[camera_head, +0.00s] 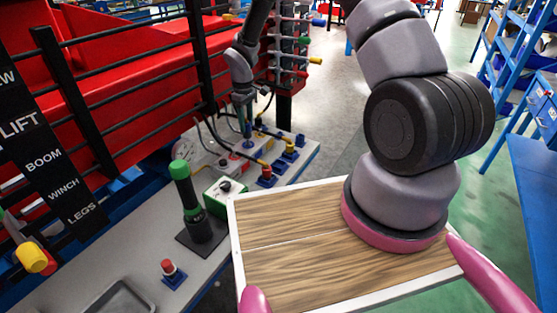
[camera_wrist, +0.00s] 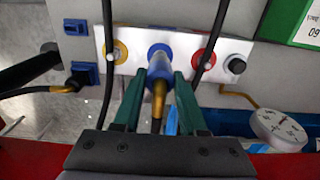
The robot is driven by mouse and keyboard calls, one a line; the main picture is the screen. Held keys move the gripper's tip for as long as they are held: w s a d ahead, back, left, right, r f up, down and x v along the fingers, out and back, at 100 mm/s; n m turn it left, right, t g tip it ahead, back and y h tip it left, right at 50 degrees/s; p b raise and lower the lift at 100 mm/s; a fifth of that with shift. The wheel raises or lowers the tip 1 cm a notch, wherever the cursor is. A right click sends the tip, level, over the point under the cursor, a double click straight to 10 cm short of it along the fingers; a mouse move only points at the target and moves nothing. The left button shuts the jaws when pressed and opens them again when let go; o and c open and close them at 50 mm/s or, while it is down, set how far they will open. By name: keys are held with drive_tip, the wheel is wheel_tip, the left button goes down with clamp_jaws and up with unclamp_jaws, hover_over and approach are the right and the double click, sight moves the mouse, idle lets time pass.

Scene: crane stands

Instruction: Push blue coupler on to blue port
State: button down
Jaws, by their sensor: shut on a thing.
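The blue coupler (camera_wrist: 158,66) is in the middle of the wrist view, with a brass-coloured part and hose running back between my fingers. My gripper (camera_wrist: 157,84) has green fingers shut on the coupler from both sides. The coupler's front is at the blue port on the white panel (camera_wrist: 132,45); the coupler hides most of the port, and I cannot tell whether it is fully seated. In the head view my gripper (camera_head: 246,112) is small, above the far end of the bench, and the blue coupler (camera_head: 247,130) shows below it, pointing down.
A yellow port (camera_wrist: 117,52) and a red port (camera_wrist: 203,58) flank the blue one, with black hoses passing over them. A green-topped lever (camera_head: 184,195) stands on the near bench.

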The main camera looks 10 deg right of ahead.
drive_tip(key=shift+f, duration=1.4)
drive_tip(key=shift+c, duration=1.9)
unclamp_jaws()
drive_tip(key=shift+r, duration=0.15)
drive_tip(key=shift+r, duration=2.35)
drive_tip(key=shift+r, duration=0.1)
